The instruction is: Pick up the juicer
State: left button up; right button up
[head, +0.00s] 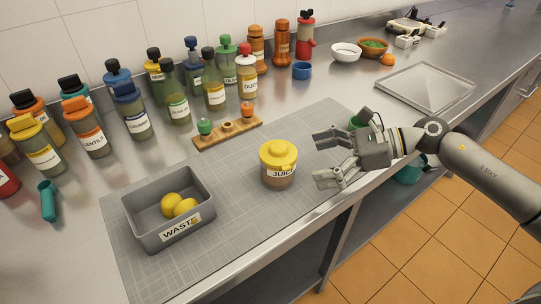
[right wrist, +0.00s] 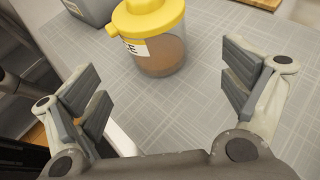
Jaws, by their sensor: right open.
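The juicer (head: 279,165) is a clear jar with a yellow lid and spout and a white label. It stands upright on the grey cutting mat (head: 240,200). In the right wrist view the juicer (right wrist: 160,45) is ahead of and between the open fingers. My right gripper (head: 322,160) is open and empty to the right of the juicer, apart from it, with its fingers pointing left toward it. The same gripper shows in the right wrist view (right wrist: 165,95). My left gripper is not in view.
A grey waste bin (head: 143,232) with yellow fruits inside stands left of the juicer. A wooden holder (head: 215,138) and several bottles stand behind. A green object (head: 357,121) is partly hidden behind my right gripper. The mat around the juicer is clear.

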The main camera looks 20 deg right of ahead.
aim_at(277, 164)
jog(key=x, duration=0.1)
jog(key=p+x, duration=0.1)
jog(key=x, duration=0.1)
jog(key=shift+s+a+r, duration=0.15)
jog(key=shift+a+r, duration=0.05)
jog(key=shift+a, duration=0.1)
jog(key=shift+a+f, duration=0.2)
jog(key=shift+a, duration=0.05)
jog(key=p+x, duration=0.1)
jog(key=x, duration=0.1)
jog(key=r+p+x, duration=0.1)
jog(key=x, duration=0.1)
jog(key=shift+w+a+f, duration=0.1)
jog(key=shift+w+a, duration=0.25)
jog(key=shift+a, duration=0.1)
jog(key=shift+w+a+f, duration=0.1)
jog(key=shift+a+f, duration=0.1)
jog(key=shift+a, duration=0.05)
jog(key=shift+f, duration=0.1)
jog(key=c, duration=1.4)
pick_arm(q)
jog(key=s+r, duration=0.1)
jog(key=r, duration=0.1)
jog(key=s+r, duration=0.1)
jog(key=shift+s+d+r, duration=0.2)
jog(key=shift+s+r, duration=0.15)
pick_arm(e)
jog(key=shift+c, duration=0.4)
